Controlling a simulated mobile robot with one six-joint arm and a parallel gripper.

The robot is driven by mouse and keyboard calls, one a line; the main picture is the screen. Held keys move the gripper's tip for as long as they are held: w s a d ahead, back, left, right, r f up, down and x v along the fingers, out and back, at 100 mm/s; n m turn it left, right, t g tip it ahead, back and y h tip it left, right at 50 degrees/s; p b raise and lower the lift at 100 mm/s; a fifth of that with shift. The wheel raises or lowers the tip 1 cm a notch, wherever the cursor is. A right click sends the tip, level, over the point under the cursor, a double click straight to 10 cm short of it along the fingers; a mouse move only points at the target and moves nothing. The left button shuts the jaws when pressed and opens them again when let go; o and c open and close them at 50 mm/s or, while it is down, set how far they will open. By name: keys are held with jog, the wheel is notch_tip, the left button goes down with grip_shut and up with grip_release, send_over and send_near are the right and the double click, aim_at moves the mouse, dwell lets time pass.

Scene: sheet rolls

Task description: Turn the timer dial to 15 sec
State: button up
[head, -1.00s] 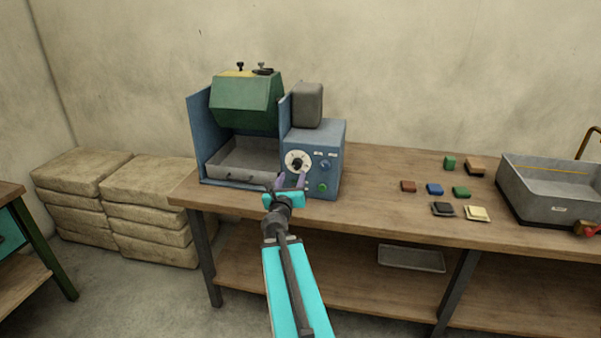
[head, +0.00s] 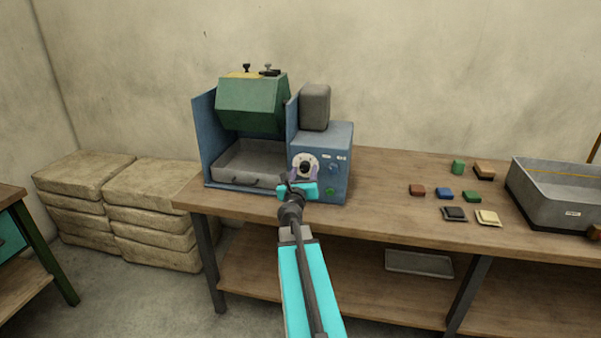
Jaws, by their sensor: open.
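The timer dial (head: 306,161) is a white disc with a dark knob on the front of a blue control box (head: 334,168). Its markings are too small to read, and its lower part is partly hidden by my gripper. I cannot tell whether the fingers touch the knob.
A blue knob and a green button (head: 330,191) sit right of the dial. A green drum machine (head: 250,103) with a grey tray (head: 247,165) stands left. Small coloured blocks (head: 444,193) and a grey basin (head: 560,195) are right on the wooden bench (head: 385,185).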

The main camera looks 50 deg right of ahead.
jog(key=shift+w, duration=0.1)
jog(key=shift+w, duration=0.1)
jog(key=c, duration=1)
jog(key=shift+w, duration=0.1)
jog(key=shift+c, duration=0.2)
jog(key=shift+f, duration=0.1)
jog(key=shift+f+b, duration=0.1)
jog(key=shift+b, duration=0.3)
